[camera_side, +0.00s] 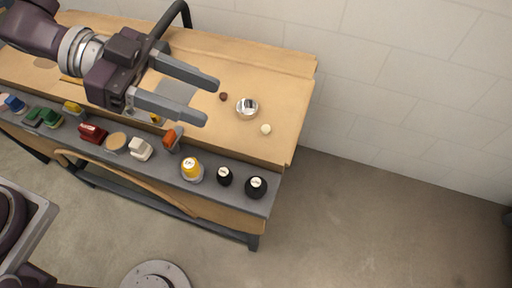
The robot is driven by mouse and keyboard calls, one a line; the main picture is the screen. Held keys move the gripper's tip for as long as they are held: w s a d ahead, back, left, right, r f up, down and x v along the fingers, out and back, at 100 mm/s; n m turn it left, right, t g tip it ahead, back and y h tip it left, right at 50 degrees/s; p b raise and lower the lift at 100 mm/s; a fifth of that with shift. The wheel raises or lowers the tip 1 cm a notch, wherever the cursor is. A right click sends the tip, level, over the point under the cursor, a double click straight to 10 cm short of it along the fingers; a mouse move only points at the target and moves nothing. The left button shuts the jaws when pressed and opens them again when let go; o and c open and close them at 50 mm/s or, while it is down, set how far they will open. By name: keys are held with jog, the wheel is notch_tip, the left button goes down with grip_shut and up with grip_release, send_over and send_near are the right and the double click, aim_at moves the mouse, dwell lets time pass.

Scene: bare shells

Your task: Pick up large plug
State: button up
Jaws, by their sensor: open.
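My gripper (204,102) is open, its two grey fingers apart above the wooden bench top and pointing right. Nothing is between the fingertips. I cannot tell for sure which item is the large plug. A large black round piece with a pale top (256,187) stands at the right end of the grey front ledge, below and right of my gripper. A smaller black one (224,176) and a yellow one (191,169) stand to its left. A shiny silver round piece (247,108) lies on the bench top, right of the fingertips.
A small brown piece (223,97) and a cream one (266,129) lie near the silver piece. The grey ledge (208,188) also carries orange (173,137), white (140,149), red (92,132), green and blue items. A grey plate lies under my gripper.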

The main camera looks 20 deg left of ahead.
send_near(251, 182)
jog(key=shift+w+d+f, duration=0.4)
jog(key=shift+w+d, duration=0.05)
jog(key=shift+d, duration=0.2)
jog(key=x, duration=0.6)
jog(key=shift+s+d, duration=0.25)
jog(key=shift+s, duration=0.05)
jog(key=shift+w+d, duration=0.1)
jog(key=shift+d, duration=0.2)
grip_shut()
